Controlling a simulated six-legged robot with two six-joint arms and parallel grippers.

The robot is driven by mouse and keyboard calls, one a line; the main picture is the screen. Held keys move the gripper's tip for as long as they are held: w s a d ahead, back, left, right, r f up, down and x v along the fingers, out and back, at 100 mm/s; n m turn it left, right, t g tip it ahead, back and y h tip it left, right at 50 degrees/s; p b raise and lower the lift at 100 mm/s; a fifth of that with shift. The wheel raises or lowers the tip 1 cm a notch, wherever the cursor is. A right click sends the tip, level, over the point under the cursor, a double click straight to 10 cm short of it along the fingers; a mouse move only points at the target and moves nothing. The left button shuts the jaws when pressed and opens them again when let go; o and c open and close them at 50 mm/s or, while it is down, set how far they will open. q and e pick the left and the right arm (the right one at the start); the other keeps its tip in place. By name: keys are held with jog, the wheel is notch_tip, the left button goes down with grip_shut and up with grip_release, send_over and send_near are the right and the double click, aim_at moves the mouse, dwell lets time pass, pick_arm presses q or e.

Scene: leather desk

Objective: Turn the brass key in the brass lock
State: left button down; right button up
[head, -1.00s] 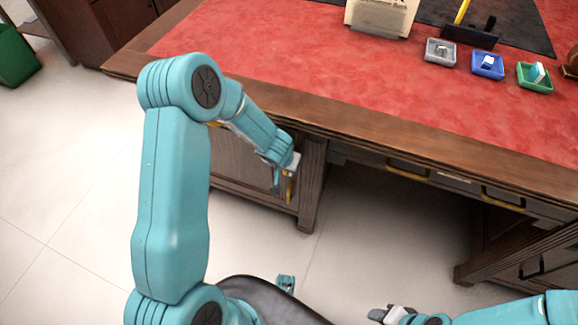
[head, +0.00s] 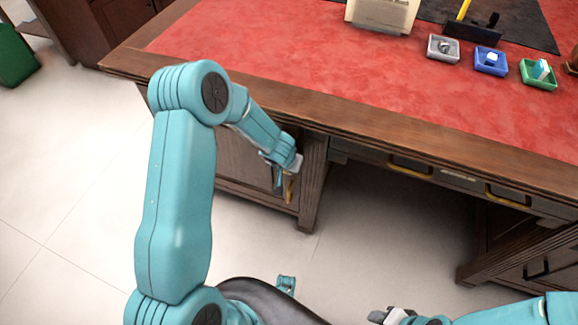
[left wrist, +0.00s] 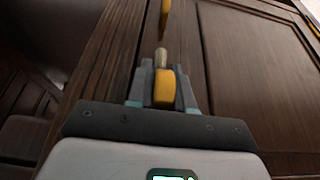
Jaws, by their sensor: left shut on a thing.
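My left gripper (head: 287,174) is at the dark wooden cabinet front under the desk's left side. In the left wrist view my left gripper (left wrist: 163,88) is shut on the brass key (left wrist: 164,92), whose yellow head sits between the two grey fingers. A dull brass, rounded piece (left wrist: 161,57) shows just beyond the key head, in line with it; it may be the lock. I cannot tell how deep the key sits or how far it is turned. My right gripper (head: 385,315) is low in the head view, away from the cabinet, its jaw opening unclear.
A brass handle (head: 290,190) hangs on the cabinet front near my left gripper. The desk (head: 300,95) has a red top with grey (head: 443,47), blue (head: 490,61) and green (head: 538,74) trays. Drawers with brass handles (head: 410,168) lie right. The knee space is open.

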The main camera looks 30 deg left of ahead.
pick_arm(q)
jog(key=shift+a+r+y+p, duration=0.2)
jog(key=shift+y+p, duration=0.9)
jog(key=shift+p, duration=0.65)
jog(key=shift+f+y+p, duration=0.1)
jog(key=shift+y+p, duration=0.2)
jog(key=shift+p, duration=0.05)
jog(key=shift+a, duration=0.1)
jog(key=shift+m, duration=0.3)
jog(key=shift+s+g+y+p, duration=0.1)
jog(key=shift+g+y+p, duration=0.2)
jog(key=shift+y+p, duration=0.35)
jog(key=shift+a+m+y+p, duration=0.3)
jog(key=shift+y+p, duration=0.3)
jog(key=shift+y, duration=0.15)
